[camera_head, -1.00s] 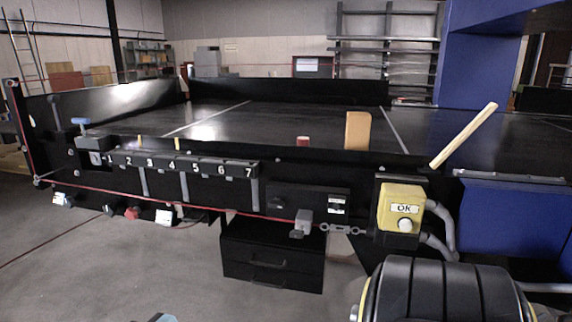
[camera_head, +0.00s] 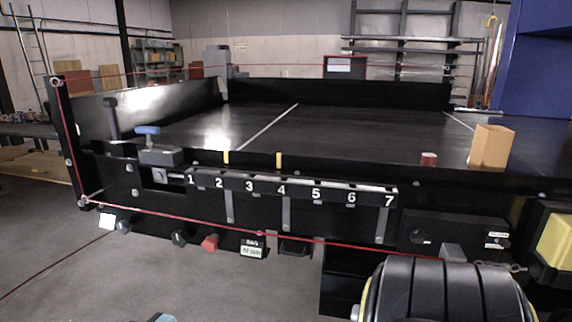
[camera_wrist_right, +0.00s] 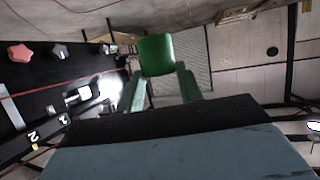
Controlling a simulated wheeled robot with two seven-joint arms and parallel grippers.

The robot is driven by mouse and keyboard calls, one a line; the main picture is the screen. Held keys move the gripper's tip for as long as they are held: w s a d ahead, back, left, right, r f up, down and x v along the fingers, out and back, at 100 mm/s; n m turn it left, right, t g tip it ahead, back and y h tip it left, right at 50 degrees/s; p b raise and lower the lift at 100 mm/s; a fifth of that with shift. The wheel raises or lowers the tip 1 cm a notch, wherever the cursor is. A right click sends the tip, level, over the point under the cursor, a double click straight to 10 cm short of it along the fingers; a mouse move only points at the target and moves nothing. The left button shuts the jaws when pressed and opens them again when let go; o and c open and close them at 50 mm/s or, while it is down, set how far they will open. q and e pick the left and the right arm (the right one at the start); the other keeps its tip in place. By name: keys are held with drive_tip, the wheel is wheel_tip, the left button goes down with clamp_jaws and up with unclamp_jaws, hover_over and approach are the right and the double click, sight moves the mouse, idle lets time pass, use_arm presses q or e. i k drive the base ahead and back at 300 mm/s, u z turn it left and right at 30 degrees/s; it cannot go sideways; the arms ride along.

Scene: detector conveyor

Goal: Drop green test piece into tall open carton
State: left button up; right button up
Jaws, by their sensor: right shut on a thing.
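The green test piece (camera_wrist_right: 156,54) is in the right wrist view, between the fingertips of my right gripper (camera_wrist_right: 161,76), which is shut on it. The piece sticks out beyond the fingers, and its lower part is hidden between them. In the head view a tan upright carton (camera_head: 491,147) stands at the right, near the front edge of the black conveyor. Its inside cannot be seen from here. My left gripper is in neither current view.
A small red cylinder (camera_head: 428,158) stands left of the carton. A rail numbered 1 to 7 (camera_head: 334,191) runs along the conveyor front (camera_head: 270,140), with two yellow tabs above it. A yellow box (camera_head: 556,241) sits at the right edge. The conveyor's middle is bare.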

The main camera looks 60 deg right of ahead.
sight(490, 149)
drive_tip(key=i, duration=0.5)
drive_tip(key=z, duration=3)
drive_tip(key=i, duration=0.1)
drive_tip(key=z, duration=0.6)
